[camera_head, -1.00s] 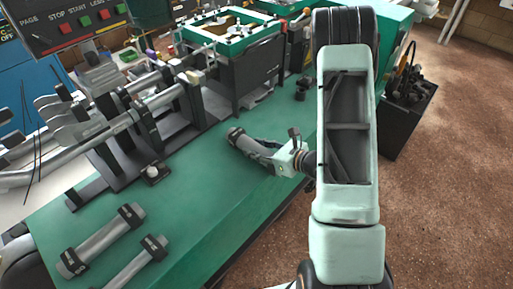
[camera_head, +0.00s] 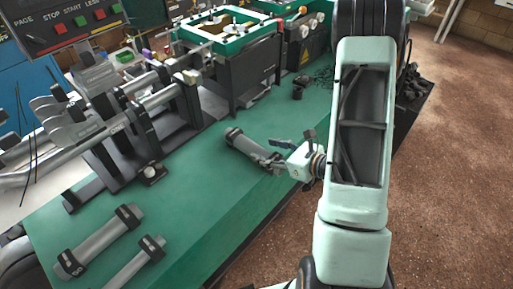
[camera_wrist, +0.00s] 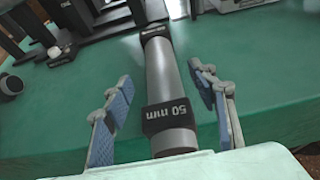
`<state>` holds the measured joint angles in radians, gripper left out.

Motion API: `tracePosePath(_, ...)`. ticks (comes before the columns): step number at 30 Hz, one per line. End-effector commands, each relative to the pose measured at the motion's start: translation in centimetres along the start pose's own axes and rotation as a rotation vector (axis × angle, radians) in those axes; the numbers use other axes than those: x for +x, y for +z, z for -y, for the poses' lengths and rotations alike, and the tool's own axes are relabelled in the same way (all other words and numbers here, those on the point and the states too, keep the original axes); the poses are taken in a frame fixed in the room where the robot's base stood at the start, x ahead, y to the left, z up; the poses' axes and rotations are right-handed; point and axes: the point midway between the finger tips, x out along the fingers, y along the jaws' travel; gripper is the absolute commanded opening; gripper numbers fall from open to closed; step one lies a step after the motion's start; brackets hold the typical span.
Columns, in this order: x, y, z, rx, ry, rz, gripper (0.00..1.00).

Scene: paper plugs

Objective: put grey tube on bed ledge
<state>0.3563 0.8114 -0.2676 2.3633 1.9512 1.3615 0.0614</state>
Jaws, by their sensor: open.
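A grey tube (camera_head: 242,143) with black end collars lies on the green bench top beside my gripper. In the wrist view the same tube (camera_wrist: 164,80) runs lengthwise between the fingers, and its near collar reads "50 mm". My gripper (camera_head: 272,152) is open. In the wrist view its blue-padded fingers (camera_wrist: 162,90) stand on both sides of the tube with gaps to it. Part of the tube's near end is hidden behind the gripper in the head view. I cannot tell for certain which surface is the bed ledge.
Two more grey collared tubes (camera_head: 100,243) (camera_head: 133,265) lie at the bench's front left. A machine with rails and black brackets (camera_head: 150,110) stands along the left. A black box machine with a green-framed top (camera_head: 235,65) stands behind. The green bench (camera_head: 215,200) is clear in front.

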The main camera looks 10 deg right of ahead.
Motion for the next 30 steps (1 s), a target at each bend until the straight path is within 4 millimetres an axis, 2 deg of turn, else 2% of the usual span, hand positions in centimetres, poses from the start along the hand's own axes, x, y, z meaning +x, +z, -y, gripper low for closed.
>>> tracePosePath(3,-2.6,0.0,0.1,0.0,-0.004,0.0,0.53)
tracePosePath(10,-5.5,0.0,0.1,-0.001,-0.001,0.0,0.53)
tracePosePath(30,-6.1,0.1,0.2,-0.01,0.002,-0.007,0.53)
